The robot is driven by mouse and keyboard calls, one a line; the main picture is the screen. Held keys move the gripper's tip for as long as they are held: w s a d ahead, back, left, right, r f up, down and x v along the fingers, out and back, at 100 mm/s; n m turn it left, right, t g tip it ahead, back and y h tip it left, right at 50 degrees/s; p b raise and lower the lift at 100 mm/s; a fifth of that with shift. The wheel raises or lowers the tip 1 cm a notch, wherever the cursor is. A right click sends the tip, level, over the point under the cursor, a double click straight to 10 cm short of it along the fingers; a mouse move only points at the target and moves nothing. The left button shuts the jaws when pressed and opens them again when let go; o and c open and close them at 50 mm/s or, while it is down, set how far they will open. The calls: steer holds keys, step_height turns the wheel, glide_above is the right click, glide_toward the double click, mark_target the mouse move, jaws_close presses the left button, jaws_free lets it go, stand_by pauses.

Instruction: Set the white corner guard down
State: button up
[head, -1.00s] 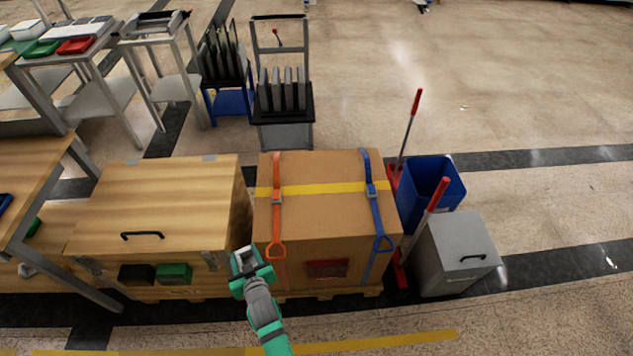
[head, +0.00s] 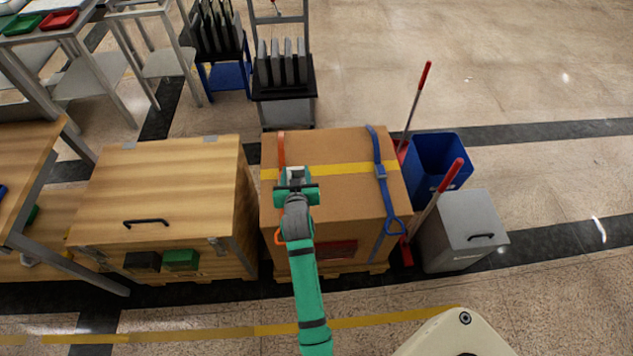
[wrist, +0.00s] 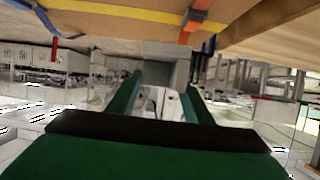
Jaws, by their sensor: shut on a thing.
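My gripper (head: 296,182) is over the front left part of the strapped cardboard carton (head: 340,205) in the head view. In the wrist view its two green fingers (wrist: 160,100) are shut on a pale grey-white piece, the white corner guard (wrist: 166,62). In the head view only a small pale bit of the guard (head: 295,172) shows at the gripper's tip. The carton has yellow tape across its top, an orange strap (head: 281,148) on the left and a blue strap (head: 382,180) on the right. My arm hides much of the orange strap. I cannot tell whether the guard touches the carton.
A wooden crate (head: 165,190) stands just left of the carton. A blue bin (head: 440,165), red-handled tools (head: 440,190) and a grey lidded bin (head: 465,235) stand at its right. A trolley with upright grey plates (head: 283,85) is behind. The floor at back right is open.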

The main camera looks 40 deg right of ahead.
steer(key=d+f, duration=0.2)
steer(key=s+d+f, duration=0.1)
steer(key=d+f, duration=0.3)
steer(key=shift+s+f, duration=0.2)
steer(key=shift+s, duration=0.1)
steer(key=shift+d+f, duration=0.15)
steer(key=shift+f, duration=1.5)
steer(key=shift+f, duration=0.1)
steer(key=o, duration=1)
steer(key=v, duration=1.2)
steer(key=shift+s, duration=0.1)
